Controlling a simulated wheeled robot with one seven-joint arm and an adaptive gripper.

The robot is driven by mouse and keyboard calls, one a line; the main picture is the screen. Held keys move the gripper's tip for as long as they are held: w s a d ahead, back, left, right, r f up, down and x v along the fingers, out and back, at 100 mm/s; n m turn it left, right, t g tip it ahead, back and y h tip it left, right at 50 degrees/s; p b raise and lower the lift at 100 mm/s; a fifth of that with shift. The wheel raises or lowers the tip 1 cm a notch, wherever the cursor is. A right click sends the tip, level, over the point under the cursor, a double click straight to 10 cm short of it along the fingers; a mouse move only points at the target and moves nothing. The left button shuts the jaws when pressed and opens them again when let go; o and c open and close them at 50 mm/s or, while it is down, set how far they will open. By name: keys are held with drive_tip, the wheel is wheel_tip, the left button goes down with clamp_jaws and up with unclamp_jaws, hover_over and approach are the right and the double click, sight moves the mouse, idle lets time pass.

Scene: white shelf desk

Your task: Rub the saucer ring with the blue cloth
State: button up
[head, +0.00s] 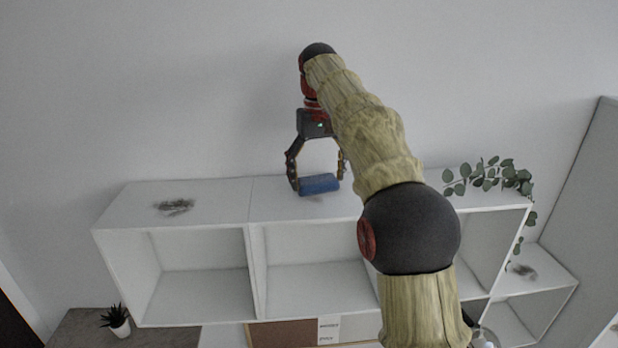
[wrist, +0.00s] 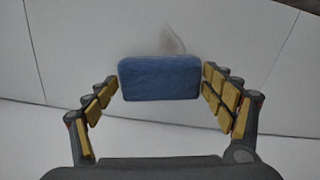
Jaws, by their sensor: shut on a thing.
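The blue cloth (head: 320,185), a small thick block-like pad, is held between the fingers of my gripper (head: 318,180) over the top of the white shelf desk (head: 273,211). In the wrist view the cloth (wrist: 160,80) spans the space between the two yellow-padded fingers of my gripper (wrist: 161,76). A faint curved mark (wrist: 174,44) shows on the white surface just beyond the cloth; it may be part of the saucer ring, and the cloth hides what lies under it. I cannot tell whether the cloth touches the shelf top.
A dark grey smudge (head: 174,206) lies on the shelf top at left, and another (head: 524,271) on the lower shelf at right. A trailing green plant (head: 490,178) stands at the right end. A small potted plant (head: 117,318) is at lower left. A wall stands behind.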

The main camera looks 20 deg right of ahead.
sight(303, 180)
drive_tip(key=shift+s+d+f, duration=0.1)
drive_tip(key=shift+s+d, duration=0.15)
drive_tip(key=shift+d, duration=0.9)
drive_tip(key=shift+s+d, duration=0.25)
drive_tip(key=shift+d, duration=0.9)
drive_tip(key=shift+s+d+f, duration=0.1)
drive_tip(key=shift+s+d, duration=0.15)
drive_tip(key=shift+d, duration=0.9)
drive_tip(key=shift+a, duration=0.1)
drive_tip(key=shift+w+a+r, duration=0.1)
drive_tip(key=shift+w+a, duration=0.15)
drive_tip(key=shift+a, duration=0.85)
drive_tip(key=shift+w+a+r, duration=0.1)
drive_tip(key=shift+w+a, duration=0.15)
drive_tip(key=shift+a, duration=0.9)
drive_tip(key=shift+w+a, duration=0.25)
drive_tip(key=shift+a, duration=0.85)
drive_tip(key=shift+w+a+f, duration=0.15)
drive_tip(key=shift+a, duration=0.7)
drive_tip(key=shift+w+a+f, duration=0.1)
drive_tip(key=shift+w+a, duration=0.05)
drive_tip(key=shift+a, duration=0.7)
